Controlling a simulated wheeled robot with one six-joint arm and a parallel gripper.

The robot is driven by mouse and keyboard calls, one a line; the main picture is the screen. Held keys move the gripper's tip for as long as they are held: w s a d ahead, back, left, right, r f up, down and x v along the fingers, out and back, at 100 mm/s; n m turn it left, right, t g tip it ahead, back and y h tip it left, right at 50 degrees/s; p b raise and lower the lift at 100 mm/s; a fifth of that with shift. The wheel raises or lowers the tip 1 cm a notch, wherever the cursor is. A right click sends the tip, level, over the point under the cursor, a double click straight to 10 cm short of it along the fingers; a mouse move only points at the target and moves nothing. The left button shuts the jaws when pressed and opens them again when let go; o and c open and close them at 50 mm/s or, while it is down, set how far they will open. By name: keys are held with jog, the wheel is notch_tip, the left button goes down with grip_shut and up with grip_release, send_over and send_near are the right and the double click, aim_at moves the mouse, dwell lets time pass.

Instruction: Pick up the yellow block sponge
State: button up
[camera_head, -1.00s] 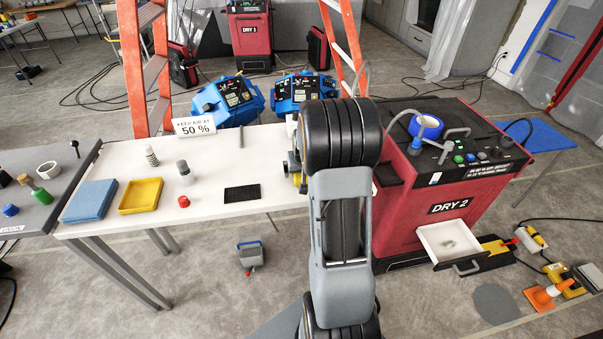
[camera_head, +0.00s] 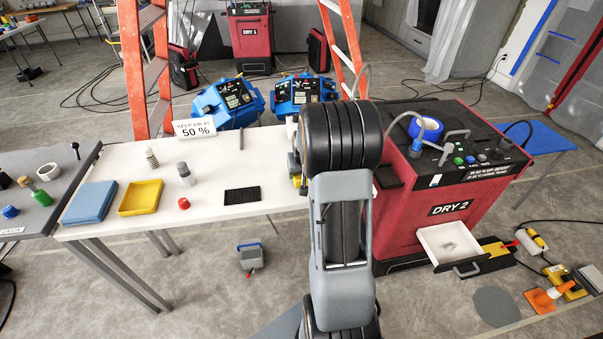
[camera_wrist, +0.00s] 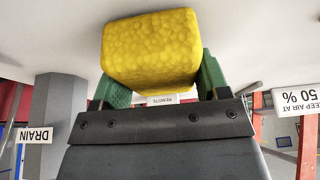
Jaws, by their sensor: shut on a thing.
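The yellow block sponge (camera_wrist: 150,48) fills the upper middle of the wrist view, with a bumpy, porous face. My gripper (camera_wrist: 160,78) has its green fingers on both sides of the sponge and is shut on it. A pale surface shows behind the sponge in the wrist view. I cannot tell whether the sponge touches it. In the head view my arm hides most of the gripper. A small patch of yellow shows at the left of the arm, over the right end of the white table (camera_head: 225,155).
A yellow tray (camera_head: 140,197), a blue block (camera_head: 90,202), bottles, a red cap (camera_head: 183,204) and a black mat (camera_head: 242,195) lie on the table. The red DRY 2 machine (camera_head: 430,185), with an open white drawer (camera_head: 450,240), stands close at right. Ladder legs rise behind.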

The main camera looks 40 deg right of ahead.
notch_tip(320, 180, up, 3)
jog(key=shift+f, duration=0.1)
jog(key=s+r, duration=1)
jog(key=s, duration=0.4)
jog(key=shift+a+b, duration=0.35)
jog(key=shift+b, duration=0.05)
